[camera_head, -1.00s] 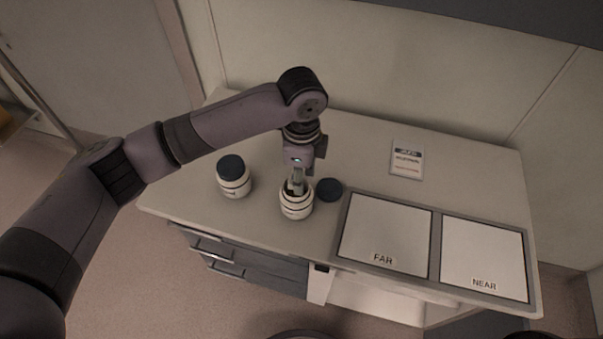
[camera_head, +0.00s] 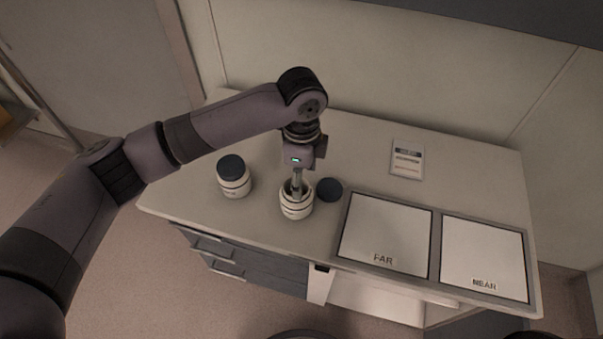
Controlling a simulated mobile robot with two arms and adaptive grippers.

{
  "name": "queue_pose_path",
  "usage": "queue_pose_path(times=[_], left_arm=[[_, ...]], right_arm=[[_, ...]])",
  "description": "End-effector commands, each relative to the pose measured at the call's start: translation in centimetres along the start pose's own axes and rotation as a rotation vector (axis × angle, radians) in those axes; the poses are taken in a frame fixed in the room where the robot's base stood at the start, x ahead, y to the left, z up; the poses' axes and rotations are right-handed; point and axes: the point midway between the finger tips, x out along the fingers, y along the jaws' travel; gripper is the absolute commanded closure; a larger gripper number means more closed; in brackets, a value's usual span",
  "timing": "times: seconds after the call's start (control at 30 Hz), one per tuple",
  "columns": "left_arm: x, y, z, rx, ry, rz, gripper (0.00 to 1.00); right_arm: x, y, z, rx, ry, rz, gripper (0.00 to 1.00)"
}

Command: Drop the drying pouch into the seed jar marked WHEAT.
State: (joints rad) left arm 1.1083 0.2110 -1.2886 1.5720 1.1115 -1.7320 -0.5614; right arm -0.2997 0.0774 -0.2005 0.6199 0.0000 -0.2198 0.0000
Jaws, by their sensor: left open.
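An open white jar (camera_head: 296,209) with dark bands stands on the bench, its label too small to read. A second white jar (camera_head: 235,186) with a dark lid (camera_head: 231,163) on it stands to its left, its label also unreadable. My left gripper (camera_head: 296,193) is open and points down, its fingertips at the mouth of the open jar. The fingers hide part of the jar's inside. I cannot make out the drying pouch at the gripper or in the jar. My right gripper is not in view.
A loose dark lid (camera_head: 329,189) lies right of the open jar. A white printed card or packet (camera_head: 407,160) lies flat at the back. A grey-framed tray (camera_head: 435,246) with pale panels labelled FAR and NEAR fills the right front.

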Motion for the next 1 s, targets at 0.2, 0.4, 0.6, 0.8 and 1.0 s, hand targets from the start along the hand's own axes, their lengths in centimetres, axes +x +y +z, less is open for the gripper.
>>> queue_pose_path(times=[0.2,0.4,0.6,0.8,1.0], left_arm=[[-1.6,-0.1,0.0,0.000,0.001,-0.002,0.43],[-5.9,-0.1,-0.1,0.001,0.001,-0.005,0.43],[-9.7,-0.1,0.0,0.001,0.001,-0.004,0.43],[-11.7,0.0,0.0,0.000,0.000,-0.001,0.43],[-12.0,0.0,0.0,0.000,0.000,0.000,0.43]], right_arm=[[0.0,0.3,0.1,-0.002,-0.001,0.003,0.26],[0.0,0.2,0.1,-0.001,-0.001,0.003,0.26],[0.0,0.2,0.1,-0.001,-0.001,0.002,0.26],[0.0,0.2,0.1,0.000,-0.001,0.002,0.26],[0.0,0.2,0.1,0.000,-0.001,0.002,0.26]])
